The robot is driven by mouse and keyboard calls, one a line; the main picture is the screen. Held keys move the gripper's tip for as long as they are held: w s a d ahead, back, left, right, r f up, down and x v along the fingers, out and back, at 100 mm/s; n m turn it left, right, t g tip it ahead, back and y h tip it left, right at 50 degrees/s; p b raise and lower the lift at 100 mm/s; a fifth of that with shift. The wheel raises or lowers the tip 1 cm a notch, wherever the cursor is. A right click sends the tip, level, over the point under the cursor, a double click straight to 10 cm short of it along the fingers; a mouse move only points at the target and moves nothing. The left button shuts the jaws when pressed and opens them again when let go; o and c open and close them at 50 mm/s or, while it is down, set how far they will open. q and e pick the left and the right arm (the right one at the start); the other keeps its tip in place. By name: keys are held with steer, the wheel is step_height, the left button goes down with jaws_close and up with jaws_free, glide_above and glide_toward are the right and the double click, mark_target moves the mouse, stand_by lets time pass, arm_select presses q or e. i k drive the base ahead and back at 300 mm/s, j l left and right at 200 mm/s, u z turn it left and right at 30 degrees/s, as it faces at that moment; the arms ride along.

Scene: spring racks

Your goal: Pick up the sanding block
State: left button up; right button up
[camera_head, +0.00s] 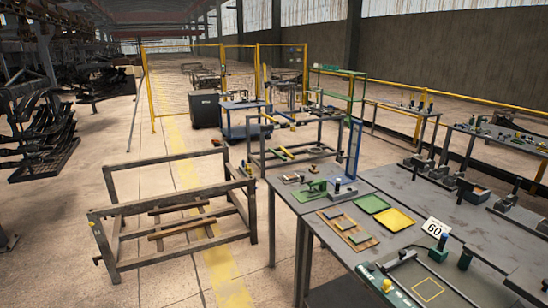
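I cannot single out the sanding block with certainty. On the near grey workbench (400,184), a brown wooden board (372,242) carries small flat grey blocks (346,224) that could be sanding blocks, but they are too small to tell. A white card marked 60 (436,228) stands to their right. Neither of my grippers is in view.
A yellow tray (396,220) and a green tray (371,204) lie beside the board. Dark clamp-like fixtures stand along the bench's right side. A low metal rack (172,204) stands on the floor to the left. Floor between rack and bench is clear.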

mark_target(313, 170)
steer(key=i, duration=2.4)
steer(key=i+z, duration=0.15)
steer(key=i, duration=0.4)
steer(key=i+j+z, duration=0.1)
steer(key=i, duration=0.45)
steer(key=i+j+z, duration=0.15)
steer(key=i, duration=0.4)
steer(key=i+j+z, duration=0.15)
steer(key=i+j, duration=0.15)
steer(key=i, duration=0.25)
steer(key=i+j+z, duration=0.25)
steer(key=z, duration=0.2)
steer(key=i+j+z, duration=0.7)
steer(key=j+z, duration=0.15)
steer(key=i+j+z, duration=0.2)
steer(key=j+z, duration=0.2)
steer(key=j, duration=0.1)
